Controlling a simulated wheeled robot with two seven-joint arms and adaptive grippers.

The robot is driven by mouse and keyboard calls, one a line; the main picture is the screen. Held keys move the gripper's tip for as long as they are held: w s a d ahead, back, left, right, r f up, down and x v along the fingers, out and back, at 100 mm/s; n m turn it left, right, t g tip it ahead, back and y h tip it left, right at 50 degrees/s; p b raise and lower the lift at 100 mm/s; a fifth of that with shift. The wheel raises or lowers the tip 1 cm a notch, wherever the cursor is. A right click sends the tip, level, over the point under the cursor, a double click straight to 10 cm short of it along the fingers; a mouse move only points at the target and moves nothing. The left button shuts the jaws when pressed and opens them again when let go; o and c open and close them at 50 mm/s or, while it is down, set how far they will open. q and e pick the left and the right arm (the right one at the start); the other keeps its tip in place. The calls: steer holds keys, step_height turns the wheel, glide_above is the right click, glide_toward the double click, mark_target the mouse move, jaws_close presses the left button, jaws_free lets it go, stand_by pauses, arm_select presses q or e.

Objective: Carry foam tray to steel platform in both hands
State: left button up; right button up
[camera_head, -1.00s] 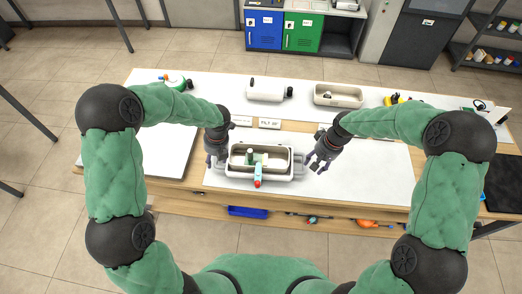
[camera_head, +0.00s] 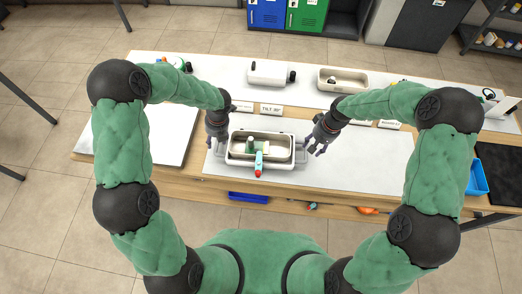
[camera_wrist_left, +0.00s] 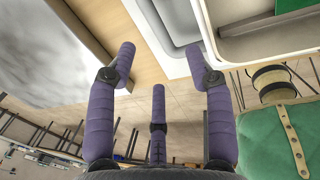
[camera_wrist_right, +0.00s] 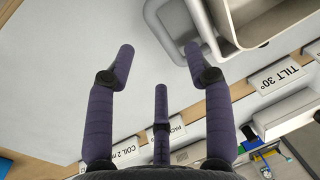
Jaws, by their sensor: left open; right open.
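The foam tray (camera_head: 238,160) is pale, with a grey handle at each end, and stands on the light mat at the front of the table. Inside it are a green block (camera_head: 249,144) and a teal and red tool (camera_head: 259,163). My left gripper (camera_head: 218,146) is open beside the tray's left end. In the left wrist view, one finger is near the handle (camera_wrist_left: 178,22). My right gripper (camera_head: 314,147) is open beside the right end. In the right wrist view, the handle (camera_wrist_right: 168,22) lies close to one finger. The steel platform (camera_head: 150,140) appears to be the pale slab at left.
A "TILT 30°" label (camera_head: 271,109) is behind the foam tray. The mat (camera_head: 370,160) right of the tray is clear. A blue bin (camera_head: 476,179) is at far right.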

arm_select(q)
steer(key=f, duration=0.3)
steer(key=a+f, duration=0.1)
steer(key=f, duration=0.2)
steer(key=shift+a+f, duration=0.15)
steer(key=shift+f, duration=0.2)
arm_select(e)
steer(key=f, duration=0.3)
steer(key=a+f, duration=0.1)
steer(key=f, duration=0.2)
steer(key=shift+a+f, duration=0.15)
steer(key=shift+f, duration=0.2)
arm_select(q)
jaws_close()
arm_select(e)
jaws_close()
